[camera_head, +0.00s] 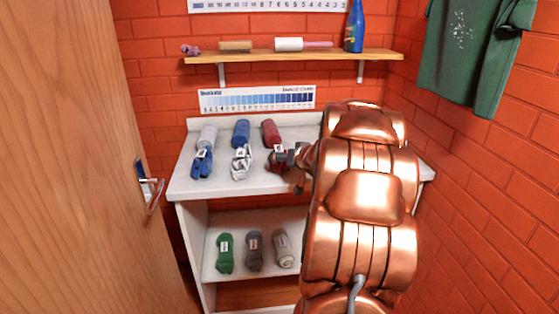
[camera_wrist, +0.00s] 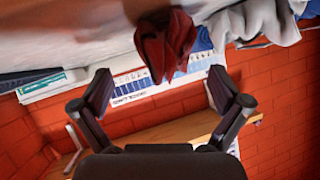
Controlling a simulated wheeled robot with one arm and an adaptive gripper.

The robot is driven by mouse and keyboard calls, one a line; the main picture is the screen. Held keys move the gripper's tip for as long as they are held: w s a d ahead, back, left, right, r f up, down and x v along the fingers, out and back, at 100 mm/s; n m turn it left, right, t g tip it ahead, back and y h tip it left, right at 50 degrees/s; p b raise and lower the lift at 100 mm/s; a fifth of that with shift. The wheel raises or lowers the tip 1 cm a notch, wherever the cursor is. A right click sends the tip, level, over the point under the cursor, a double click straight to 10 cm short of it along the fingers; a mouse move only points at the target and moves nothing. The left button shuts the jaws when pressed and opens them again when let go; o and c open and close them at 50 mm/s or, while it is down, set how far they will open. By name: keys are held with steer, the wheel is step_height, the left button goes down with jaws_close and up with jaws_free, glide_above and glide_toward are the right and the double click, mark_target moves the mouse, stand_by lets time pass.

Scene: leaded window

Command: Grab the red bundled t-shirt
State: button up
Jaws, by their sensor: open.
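The red bundled t-shirt (camera_wrist: 166,45) shows at the top middle of the wrist view, ahead of my fingers and roughly centred between them. In the head view the red bundle (camera_head: 277,161) lies at the front of the white table top, right of the white bundle, and is partly hidden by my gripper. My gripper (camera_wrist: 160,92) is open, with a finger on each side and nothing held between them. From these views I cannot tell whether a finger touches the shirt.
A red rolled shirt (camera_head: 270,132) lies just behind the red bundle. The white bundle (camera_head: 242,161) and blue bundle (camera_head: 202,163) lie to its left. A wall shelf (camera_head: 300,55) hangs above. A wooden door (camera_head: 70,160) stands at the left.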

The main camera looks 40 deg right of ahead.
steer(key=shift+b+x, duration=0.5)
steer(key=shift+x, duration=2.65)
steer(key=shift+a, duration=0.1)
steer(key=c, duration=1.3)
steer(key=shift+r, duration=0.1)
steer(key=shift+c, duration=0.2)
